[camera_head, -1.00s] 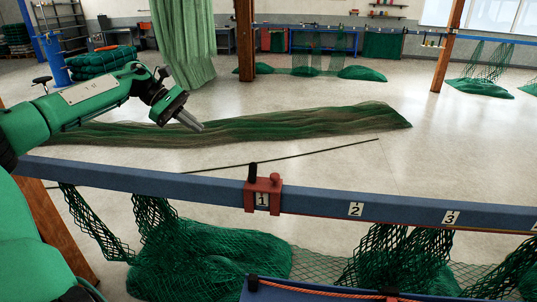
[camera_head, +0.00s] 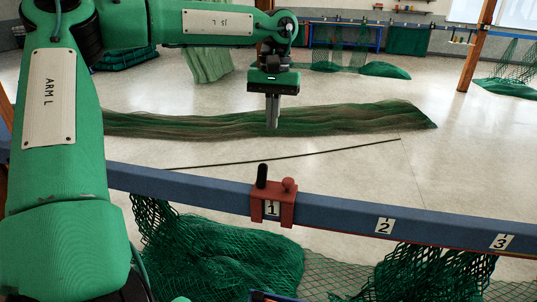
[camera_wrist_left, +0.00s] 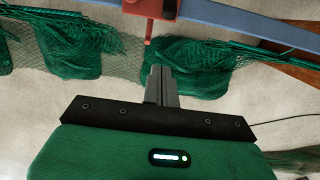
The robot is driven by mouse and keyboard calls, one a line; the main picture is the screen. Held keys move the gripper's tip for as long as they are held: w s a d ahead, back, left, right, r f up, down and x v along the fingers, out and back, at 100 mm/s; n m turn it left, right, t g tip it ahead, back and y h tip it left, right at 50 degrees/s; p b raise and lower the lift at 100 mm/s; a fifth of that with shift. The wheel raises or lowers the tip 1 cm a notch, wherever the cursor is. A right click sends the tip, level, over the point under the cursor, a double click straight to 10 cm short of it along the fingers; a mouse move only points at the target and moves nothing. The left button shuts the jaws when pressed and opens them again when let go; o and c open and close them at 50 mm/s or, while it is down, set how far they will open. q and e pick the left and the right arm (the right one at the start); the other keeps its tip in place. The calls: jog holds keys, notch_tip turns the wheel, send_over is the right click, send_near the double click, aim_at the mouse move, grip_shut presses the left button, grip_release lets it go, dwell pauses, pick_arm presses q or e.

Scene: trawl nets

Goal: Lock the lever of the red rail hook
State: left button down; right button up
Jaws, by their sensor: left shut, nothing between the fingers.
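The red rail hook (camera_head: 273,206) sits over the blue rail at the plate marked 1. A black upright handle (camera_head: 262,176) and a small red knob (camera_head: 288,185) stand on its top. My left gripper (camera_head: 272,126) points down with its fingers together and empty. In the head view it appears above the hook, apart from it. In the left wrist view the closed fingers (camera_wrist_left: 160,72) point toward the red hook (camera_wrist_left: 143,8), whose red pin with a round end (camera_wrist_left: 148,38) shows just beyond the tips. My right gripper is out of view.
The blue rail (camera_head: 335,212) runs across, with plates 2 (camera_head: 384,226) and 3 (camera_head: 502,242) to the right. Green nets (camera_head: 225,255) hang below it. A long net (camera_head: 350,120) lies on the floor behind. Space above the rail around the hook looks clear.

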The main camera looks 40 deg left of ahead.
aim_at(262, 175)
pick_arm(q)
jog(key=s+d+f+p, duration=0.2)
jog(key=s+f+p, duration=0.2)
jog(key=f+p, duration=0.2)
notch_tip(262, 175, down, 2)
jog(key=shift+s+d+f, duration=0.1)
jog(key=shift+s+d, duration=0.05)
jog(key=shift+d, duration=0.05)
dwell(0.4)
